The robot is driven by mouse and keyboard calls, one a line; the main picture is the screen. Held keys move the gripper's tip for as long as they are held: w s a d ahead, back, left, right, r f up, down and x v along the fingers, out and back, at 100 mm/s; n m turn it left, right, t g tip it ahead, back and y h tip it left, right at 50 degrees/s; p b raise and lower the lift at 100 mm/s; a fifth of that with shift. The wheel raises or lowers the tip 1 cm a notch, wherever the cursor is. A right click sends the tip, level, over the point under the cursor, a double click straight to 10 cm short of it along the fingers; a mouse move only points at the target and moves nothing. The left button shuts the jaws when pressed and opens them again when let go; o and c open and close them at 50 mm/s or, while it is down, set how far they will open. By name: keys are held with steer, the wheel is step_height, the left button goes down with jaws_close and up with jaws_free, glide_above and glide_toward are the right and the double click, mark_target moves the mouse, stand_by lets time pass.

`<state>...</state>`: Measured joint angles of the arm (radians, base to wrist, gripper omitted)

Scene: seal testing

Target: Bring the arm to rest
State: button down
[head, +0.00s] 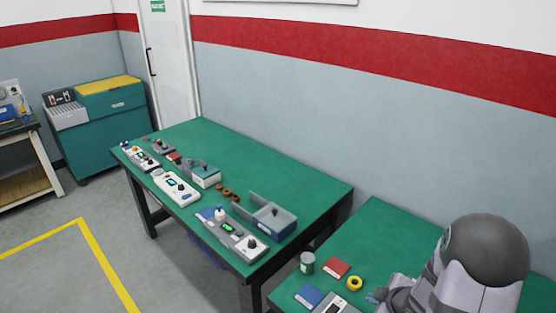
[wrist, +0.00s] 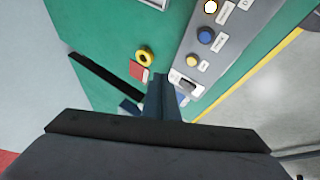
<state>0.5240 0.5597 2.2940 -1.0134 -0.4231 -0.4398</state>
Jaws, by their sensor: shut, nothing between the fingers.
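My gripper (wrist: 159,82) is shut and empty in the wrist view, its two dark fingers together and pointing down over the green bench. In the head view my gripper (head: 376,297) shows small at the lower right, partly cut off by my arm. It is close to a yellow ring (head: 354,283) on the near green bench. The ring (wrist: 145,57) also shows just beyond the fingertips in the wrist view, beside a red flat block (wrist: 138,71). I cannot tell the exact height of the fingers above the bench.
A grey panel (wrist: 222,45) with coloured buttons lies right of the fingers. Another green bench (head: 290,175) carries several test devices. Its right side is mostly clear.

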steer(key=s+a+r+m+g, duration=0.45)
steer(key=s+a+m, duration=0.2)
steer(key=s, duration=0.35)
steer(key=s+a+r+m+g, duration=0.3)
steer(key=s+a+r+m, duration=0.2)
steer(key=s+a, duration=0.3)
step_height(320, 180, down, 26)
steer(key=s+b, duration=0.1)
steer(key=b, duration=2.5)
steer(key=shift+d+h, duration=0.4)
steer(key=shift+s+r, duration=0.1)
steer(key=shift+r, duration=0.1)
